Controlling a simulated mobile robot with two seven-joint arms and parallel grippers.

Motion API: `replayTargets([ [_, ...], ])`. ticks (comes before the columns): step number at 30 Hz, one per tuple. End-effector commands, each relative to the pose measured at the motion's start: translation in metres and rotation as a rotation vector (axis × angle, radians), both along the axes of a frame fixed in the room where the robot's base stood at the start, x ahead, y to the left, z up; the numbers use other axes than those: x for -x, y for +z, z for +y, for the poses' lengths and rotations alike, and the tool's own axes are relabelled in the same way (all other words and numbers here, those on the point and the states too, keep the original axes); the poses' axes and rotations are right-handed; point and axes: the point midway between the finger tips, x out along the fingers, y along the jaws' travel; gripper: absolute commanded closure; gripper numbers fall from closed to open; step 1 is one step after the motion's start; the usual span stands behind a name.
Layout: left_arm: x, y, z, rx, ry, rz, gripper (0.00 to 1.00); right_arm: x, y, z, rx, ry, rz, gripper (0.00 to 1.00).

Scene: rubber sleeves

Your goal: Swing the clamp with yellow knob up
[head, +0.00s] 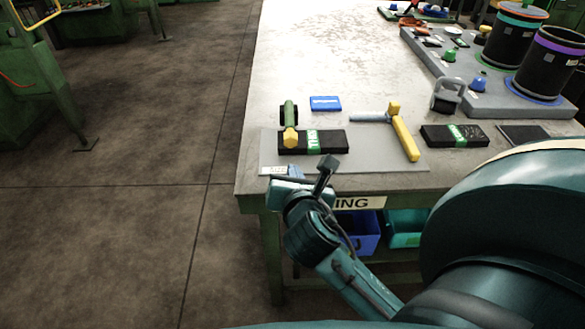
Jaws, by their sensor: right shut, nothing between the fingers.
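A grey fixture base (515,103) lies along the right side of the table. A green knob (449,56) and a blue knob (479,84) stand on it. My right gripper (299,186) is over the front left edge of the table, well left of the fixture, shut and empty. Its fingertips are hard to make out. My left gripper is not in view.
Two black cylinders with coloured rings (513,40) (547,66) stand on the fixture. The table's back left (310,45) is clear.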

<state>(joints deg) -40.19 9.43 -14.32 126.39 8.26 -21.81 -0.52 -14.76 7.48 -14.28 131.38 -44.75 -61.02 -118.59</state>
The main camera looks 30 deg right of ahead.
Motion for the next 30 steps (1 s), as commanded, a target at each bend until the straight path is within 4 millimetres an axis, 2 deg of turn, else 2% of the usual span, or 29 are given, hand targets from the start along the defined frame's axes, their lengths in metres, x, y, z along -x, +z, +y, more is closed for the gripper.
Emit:
replayTargets([
  [6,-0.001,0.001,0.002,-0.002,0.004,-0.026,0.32,-0.036,-0.014,-0.018,0.0,-0.001,-0.002,1.0],
  [13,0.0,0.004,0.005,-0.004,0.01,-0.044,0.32,-0.063,-0.024,-0.031,0.001,0.0,-0.001,1.0],
  [18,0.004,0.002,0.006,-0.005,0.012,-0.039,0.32,-0.07,-0.027,-0.035,-0.001,0.001,-0.001,1.0],
  [30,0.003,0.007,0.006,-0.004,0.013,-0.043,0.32,-0.072,-0.025,-0.035,-0.002,0.0,0.002,1.0],
])
